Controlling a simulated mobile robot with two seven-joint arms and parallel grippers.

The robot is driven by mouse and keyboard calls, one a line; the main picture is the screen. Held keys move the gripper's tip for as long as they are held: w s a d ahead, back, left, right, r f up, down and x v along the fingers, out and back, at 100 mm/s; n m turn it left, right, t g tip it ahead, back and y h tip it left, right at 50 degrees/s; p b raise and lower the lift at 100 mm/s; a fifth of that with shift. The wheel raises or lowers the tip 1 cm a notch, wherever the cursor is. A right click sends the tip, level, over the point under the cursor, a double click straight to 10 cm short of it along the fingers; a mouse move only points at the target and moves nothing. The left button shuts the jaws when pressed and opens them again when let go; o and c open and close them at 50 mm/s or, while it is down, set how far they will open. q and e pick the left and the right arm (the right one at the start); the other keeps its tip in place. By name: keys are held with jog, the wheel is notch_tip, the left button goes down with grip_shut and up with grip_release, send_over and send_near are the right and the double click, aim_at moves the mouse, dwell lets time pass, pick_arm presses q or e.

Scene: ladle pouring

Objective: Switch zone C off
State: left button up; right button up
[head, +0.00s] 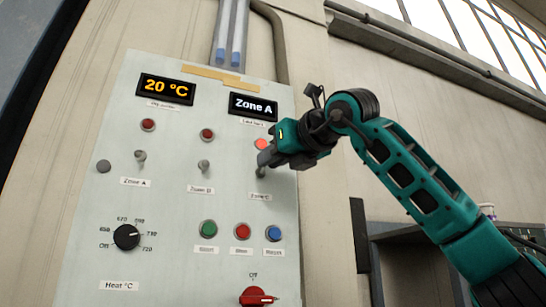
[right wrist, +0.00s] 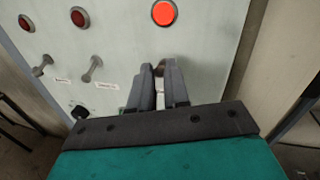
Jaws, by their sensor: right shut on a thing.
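The grey control panel (head: 180,270) fills the left half of the head view. The zone C lever (head: 261,173) stands above its label; my right gripper (head: 267,157) is shut on it, with the fingers covering its upper part. In the right wrist view, the fingers (right wrist: 160,82) close around the lever's tip (right wrist: 159,70). The zone C lamp (head: 261,144) glows bright red-orange, as it also does in the right wrist view (right wrist: 163,13). My left gripper is in neither view.
The zone B lever (head: 204,164) and zone A lever (head: 140,156) stand to the left, below dark red lamps. Green (head: 208,230), red (head: 242,231) and blue (head: 273,233) buttons lie below. A black heat dial (head: 126,237) and red rotary switch (head: 256,297) sit lower. Displays read 20 °C and Zone A.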

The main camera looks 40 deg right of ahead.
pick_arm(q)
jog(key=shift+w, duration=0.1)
pick_arm(e)
grip_shut()
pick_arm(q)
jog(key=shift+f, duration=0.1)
pick_arm(e)
jog(key=shift+f, duration=0.1)
